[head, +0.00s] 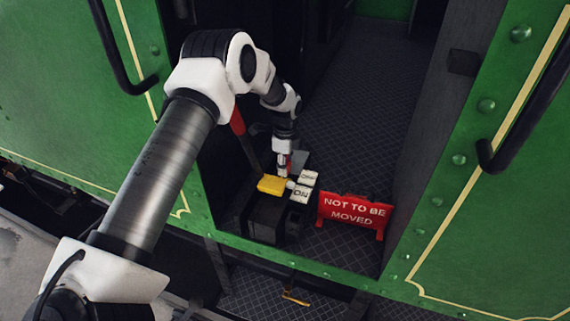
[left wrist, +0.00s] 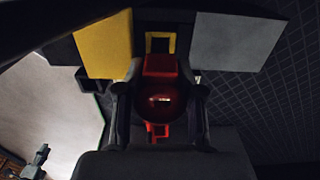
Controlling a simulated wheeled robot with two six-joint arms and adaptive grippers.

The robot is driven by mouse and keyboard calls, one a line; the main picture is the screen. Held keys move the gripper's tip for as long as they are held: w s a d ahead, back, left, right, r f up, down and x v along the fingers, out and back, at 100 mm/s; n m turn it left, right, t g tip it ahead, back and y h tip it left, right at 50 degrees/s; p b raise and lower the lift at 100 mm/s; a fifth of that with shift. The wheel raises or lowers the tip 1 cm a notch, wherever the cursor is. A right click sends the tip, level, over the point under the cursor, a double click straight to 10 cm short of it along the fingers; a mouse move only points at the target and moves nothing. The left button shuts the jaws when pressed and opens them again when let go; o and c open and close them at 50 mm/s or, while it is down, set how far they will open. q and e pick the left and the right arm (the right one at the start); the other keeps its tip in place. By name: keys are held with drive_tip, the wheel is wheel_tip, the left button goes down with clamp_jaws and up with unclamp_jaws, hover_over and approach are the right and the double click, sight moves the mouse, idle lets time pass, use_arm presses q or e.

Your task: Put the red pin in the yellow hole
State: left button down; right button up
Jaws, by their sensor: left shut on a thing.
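My left gripper (head: 284,170) points down over the yellow plate in the tram doorway. In the left wrist view its two fingers are shut on the red pin (left wrist: 160,102), which has a rounded, shiny red body and a squarish red part at the top. In the head view only a sliver of red shows at the fingers. The yellow hole (left wrist: 172,44) is a dark square opening with a yellow rim, just above the pin in the left wrist view. The pin appears outside the opening; its distance from it is hard to tell. My right gripper is not in view.
A yellow plate (head: 271,184) and white ON and OFF labels (head: 300,193) top a dark box. A grey plate (left wrist: 238,42) lies right of the hole. A red "NOT TO BE MOVED" sign (head: 354,212) stands close by. Green door panels (head: 480,190) flank the opening.

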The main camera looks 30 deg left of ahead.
use_arm(q)
drive_tip(key=shift+f+b, duration=0.55)
drive_tip(key=shift+f, duration=0.3)
drive_tip(key=c, duration=1)
unclamp_jaws()
drive_tip(key=o, duration=0.4)
drive_tip(key=shift+c, duration=0.2)
drive_tip(key=shift+w+f, duration=0.1)
